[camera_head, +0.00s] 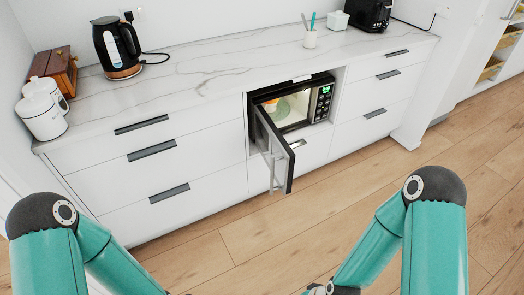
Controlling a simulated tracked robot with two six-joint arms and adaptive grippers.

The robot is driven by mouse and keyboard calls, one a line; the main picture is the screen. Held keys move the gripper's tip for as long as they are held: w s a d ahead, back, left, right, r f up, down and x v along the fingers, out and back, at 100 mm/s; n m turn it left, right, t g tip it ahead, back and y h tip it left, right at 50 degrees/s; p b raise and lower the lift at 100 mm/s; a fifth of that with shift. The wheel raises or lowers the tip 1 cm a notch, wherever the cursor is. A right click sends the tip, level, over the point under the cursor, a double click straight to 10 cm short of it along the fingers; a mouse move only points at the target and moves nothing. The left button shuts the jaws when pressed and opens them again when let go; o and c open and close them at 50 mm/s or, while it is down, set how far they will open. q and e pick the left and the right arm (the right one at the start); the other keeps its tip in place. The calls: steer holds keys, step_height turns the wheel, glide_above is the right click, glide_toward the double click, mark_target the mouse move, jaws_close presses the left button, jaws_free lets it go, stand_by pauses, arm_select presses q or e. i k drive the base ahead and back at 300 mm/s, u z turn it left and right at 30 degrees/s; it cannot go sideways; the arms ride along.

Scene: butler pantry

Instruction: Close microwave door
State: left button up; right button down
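The microwave (321,101) sits in an open niche of the white counter cabinets. Its black door (271,145) is hinged on the left and stands wide open, swung out toward me. A light handle (274,166) shows on the door. The lit cavity (291,108) is visible, with a plate and a small orange-and-white item inside. The control panel with a green display is on the right. My teal arms come in at the lower left and lower right, well apart from the door. Both grippers are below the frame; only a dark joint of my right arm shows at the bottom edge.
On the counter (215,72) stand a kettle (117,47), white canisters (42,110), a wooden box (58,68), a cup with utensils (310,39) and a black toaster (368,14). Closed drawers flank the microwave. The wooden floor (270,225) before it is clear.

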mark_target(279, 158)
steer(key=u, duration=0.5)
steer(key=i, duration=1.45)
steer(key=z, duration=0.45)
